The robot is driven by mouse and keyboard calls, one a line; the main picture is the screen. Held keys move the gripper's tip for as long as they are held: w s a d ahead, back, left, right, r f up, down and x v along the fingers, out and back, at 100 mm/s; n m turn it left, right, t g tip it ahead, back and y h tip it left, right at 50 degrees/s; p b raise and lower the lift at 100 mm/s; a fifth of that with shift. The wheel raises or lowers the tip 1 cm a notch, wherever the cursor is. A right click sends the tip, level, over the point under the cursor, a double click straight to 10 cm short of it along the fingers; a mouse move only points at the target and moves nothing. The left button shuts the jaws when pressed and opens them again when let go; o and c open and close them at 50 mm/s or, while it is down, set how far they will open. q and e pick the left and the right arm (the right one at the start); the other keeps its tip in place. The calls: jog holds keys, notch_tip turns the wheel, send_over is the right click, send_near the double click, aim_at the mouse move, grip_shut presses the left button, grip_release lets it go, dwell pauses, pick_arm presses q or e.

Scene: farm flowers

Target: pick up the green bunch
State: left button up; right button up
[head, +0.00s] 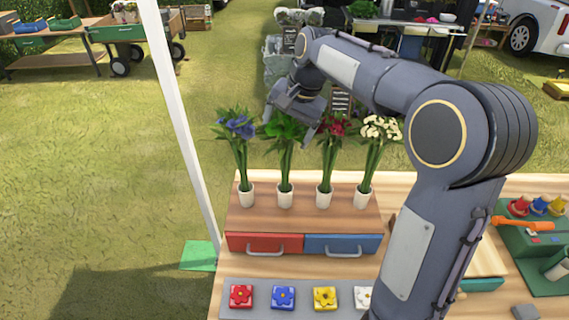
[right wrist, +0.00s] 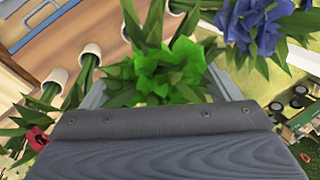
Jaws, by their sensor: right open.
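The green bunch (head: 284,158) stands upright in a white cup, second from left in a row on the wooden box. My right gripper (head: 291,122) is open at its leafy top, which it partly hides. In the right wrist view the green bunch (right wrist: 170,68) shows between the two spread fingers (right wrist: 160,88). I cannot tell whether they touch it. My left gripper is not in view.
A blue bunch (head: 238,128) stands close on the left. A red bunch (head: 333,128) and a white bunch (head: 381,130) stand on the right. Below are a red drawer (head: 264,243), a blue drawer (head: 342,245) and a grey strip of flower blocks (head: 262,298). A white post (head: 180,120) rises at left.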

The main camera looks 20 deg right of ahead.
jog(key=shift+f, duration=0.6)
jog(key=c, duration=1.4)
jog(key=shift+w+r, duration=0.1)
